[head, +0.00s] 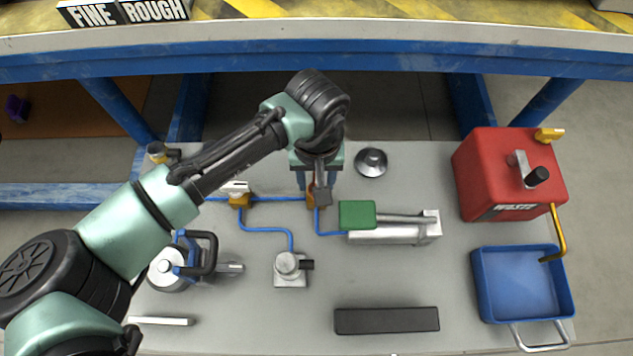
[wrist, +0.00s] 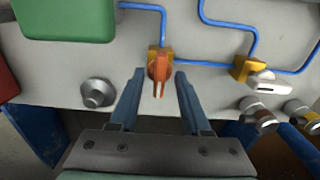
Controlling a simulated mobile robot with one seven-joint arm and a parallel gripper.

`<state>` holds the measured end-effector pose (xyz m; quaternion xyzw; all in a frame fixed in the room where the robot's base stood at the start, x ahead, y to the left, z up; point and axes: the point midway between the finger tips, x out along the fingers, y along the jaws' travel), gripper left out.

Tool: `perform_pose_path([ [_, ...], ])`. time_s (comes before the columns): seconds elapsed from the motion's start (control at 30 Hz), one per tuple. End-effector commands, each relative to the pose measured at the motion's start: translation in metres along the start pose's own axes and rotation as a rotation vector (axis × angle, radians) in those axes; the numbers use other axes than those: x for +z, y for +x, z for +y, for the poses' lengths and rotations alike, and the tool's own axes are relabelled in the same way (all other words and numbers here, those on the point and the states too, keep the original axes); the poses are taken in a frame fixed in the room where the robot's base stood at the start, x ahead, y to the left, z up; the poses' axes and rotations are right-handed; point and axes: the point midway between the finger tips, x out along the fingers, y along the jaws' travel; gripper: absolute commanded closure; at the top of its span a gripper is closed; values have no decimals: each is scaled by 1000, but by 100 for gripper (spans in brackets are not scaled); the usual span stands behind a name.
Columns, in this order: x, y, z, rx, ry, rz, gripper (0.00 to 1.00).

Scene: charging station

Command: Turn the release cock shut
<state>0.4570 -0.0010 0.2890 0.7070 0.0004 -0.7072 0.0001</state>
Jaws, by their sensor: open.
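The cock with the orange handle (wrist: 158,72) sits on a brass body where blue tubes meet on the grey plate. In the wrist view its handle points toward my gripper, across the tube running right. In the head view the brass body (head: 311,200) is partly hidden by my arm. My gripper (wrist: 159,82) is open, its two fingers on either side of the handle's end, with gaps showing; I cannot tell their height over it. It also shows in the head view (head: 315,186). A second cock has a white handle (wrist: 262,80), lying roughly along its tube.
A metal knob (wrist: 97,93) stands near the plate's edge. A green-topped pump (head: 357,214), a small gauge-like fitting (head: 288,265), a red waste box (head: 500,180) and a blue tray (head: 520,285) surround it. A blue bench frame (head: 400,62) runs behind.

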Motion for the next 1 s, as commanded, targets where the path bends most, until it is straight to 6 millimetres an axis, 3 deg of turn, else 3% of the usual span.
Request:
perform_pose_path([
  [0.33,0,3,0,0,0,1,52],
  [0.6,0,3,0,0,0,1,99],
  [1.0,0,-1,0,2,12,-2,100],
])
